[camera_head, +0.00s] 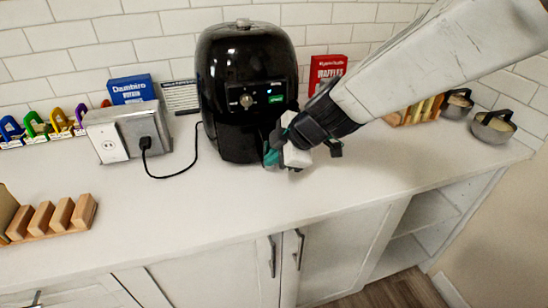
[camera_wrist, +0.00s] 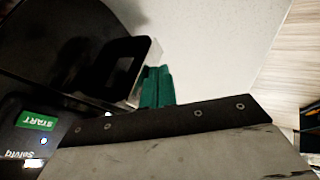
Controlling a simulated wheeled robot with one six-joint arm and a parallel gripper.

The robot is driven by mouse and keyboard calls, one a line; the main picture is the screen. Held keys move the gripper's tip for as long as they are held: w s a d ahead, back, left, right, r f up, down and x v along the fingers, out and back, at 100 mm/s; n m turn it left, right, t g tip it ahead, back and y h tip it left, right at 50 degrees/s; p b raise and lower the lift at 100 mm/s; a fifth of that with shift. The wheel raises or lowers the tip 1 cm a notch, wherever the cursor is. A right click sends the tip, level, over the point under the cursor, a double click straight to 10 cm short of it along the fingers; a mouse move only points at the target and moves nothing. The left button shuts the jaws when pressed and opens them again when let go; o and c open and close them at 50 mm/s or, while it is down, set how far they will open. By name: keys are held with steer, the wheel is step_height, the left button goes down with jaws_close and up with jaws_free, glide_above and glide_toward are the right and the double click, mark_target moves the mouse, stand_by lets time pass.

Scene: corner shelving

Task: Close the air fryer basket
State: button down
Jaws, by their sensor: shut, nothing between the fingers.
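The black air fryer (camera_head: 240,62) stands upright on the white counter against the tiled wall. Its green-lit panel and dial face forward. The basket front (camera_head: 238,143) is low on the fryer; I cannot tell clearly whether a gap shows around it. My gripper (camera_head: 271,157) has teal fingers and is at the lower right of the basket front, low over the counter. In the wrist view the shut, empty fingers (camera_wrist: 157,87) are beside a black, loop-shaped part that looks like the basket handle (camera_wrist: 128,60). Contact is unclear. My arm hides part of the fryer's right side.
A power outlet box (camera_head: 128,136) with a black cord stands left of the fryer. Blue (camera_head: 131,89) and red (camera_head: 327,70) boxes stand behind. A wooden block rack (camera_head: 52,219) is front left. Metal bowls (camera_head: 493,126) are far right. The counter front is clear.

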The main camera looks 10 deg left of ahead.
mark_target(268, 147)
steer(key=w, duration=0.1)
steer(key=w+a, duration=0.2)
steer(key=shift+w, duration=0.3)
steer(key=shift+w+r, duration=0.1)
steer(key=shift+w, duration=0.15)
steer(key=shift+s, duration=0.1)
